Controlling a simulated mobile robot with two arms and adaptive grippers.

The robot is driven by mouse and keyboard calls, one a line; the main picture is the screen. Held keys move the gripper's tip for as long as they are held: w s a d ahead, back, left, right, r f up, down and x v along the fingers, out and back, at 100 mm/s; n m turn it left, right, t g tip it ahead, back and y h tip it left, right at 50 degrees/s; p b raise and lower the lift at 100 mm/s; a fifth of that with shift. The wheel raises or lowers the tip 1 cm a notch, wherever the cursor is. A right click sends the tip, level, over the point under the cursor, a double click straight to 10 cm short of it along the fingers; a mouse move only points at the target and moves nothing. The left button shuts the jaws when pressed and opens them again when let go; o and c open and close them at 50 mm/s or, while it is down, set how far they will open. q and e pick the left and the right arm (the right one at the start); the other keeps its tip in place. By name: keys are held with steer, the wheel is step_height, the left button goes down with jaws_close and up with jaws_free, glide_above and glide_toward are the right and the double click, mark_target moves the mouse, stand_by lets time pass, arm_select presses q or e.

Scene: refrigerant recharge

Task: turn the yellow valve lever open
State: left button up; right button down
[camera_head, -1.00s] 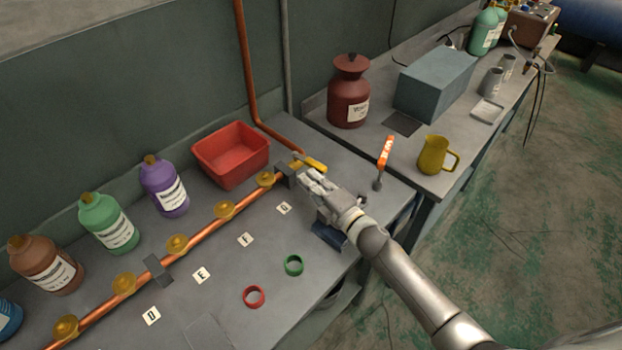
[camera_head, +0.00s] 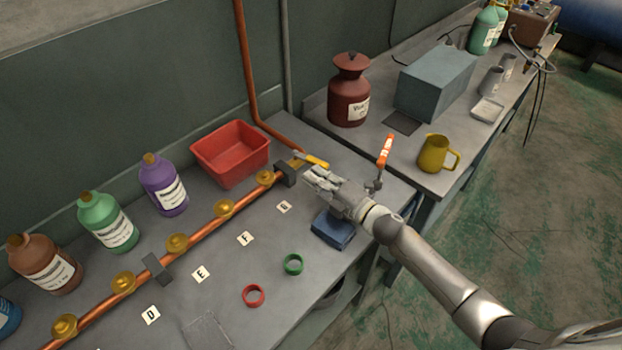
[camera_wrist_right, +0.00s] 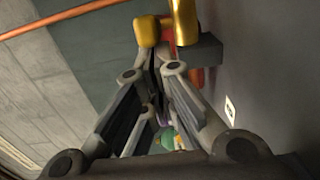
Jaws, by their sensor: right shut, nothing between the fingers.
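The yellow valve lever (camera_head: 312,161) is at the right end of the copper pipe (camera_head: 205,216), beside a dark grey bracket. It points along toward the right. In the right wrist view a yellow lever part (camera_wrist_right: 183,22) shows at the top, beyond the fingers. My right gripper (camera_head: 314,178) is shut and empty, just in front of and below the lever in the picture. A small gap shows between them. In the right wrist view its fingers (camera_wrist_right: 158,75) come together near the lever. My left gripper is not in view.
A red bin (camera_head: 231,152) stands behind the pipe. Several bottles, such as the purple one (camera_head: 163,184), line the wall. A blue block (camera_head: 333,231) sits under my right wrist. A red ring (camera_head: 253,295) and green ring (camera_head: 293,264) lie on the bench in front.

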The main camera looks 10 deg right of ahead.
mark_target(327, 168)
steer(key=shift+w+d+f+b, duration=0.1)
steer(key=shift+w+d+b, duration=0.2)
steer(key=shift+d, duration=0.3)
steer(key=shift+w+d+b, duration=0.25)
steer(key=shift+d+b, duration=0.05)
steer(key=shift+d, duration=0.25)
steer(key=shift+w+d+b, duration=0.3)
steer(key=shift+w+d, duration=0.15)
steer(key=shift+d, duration=0.1)
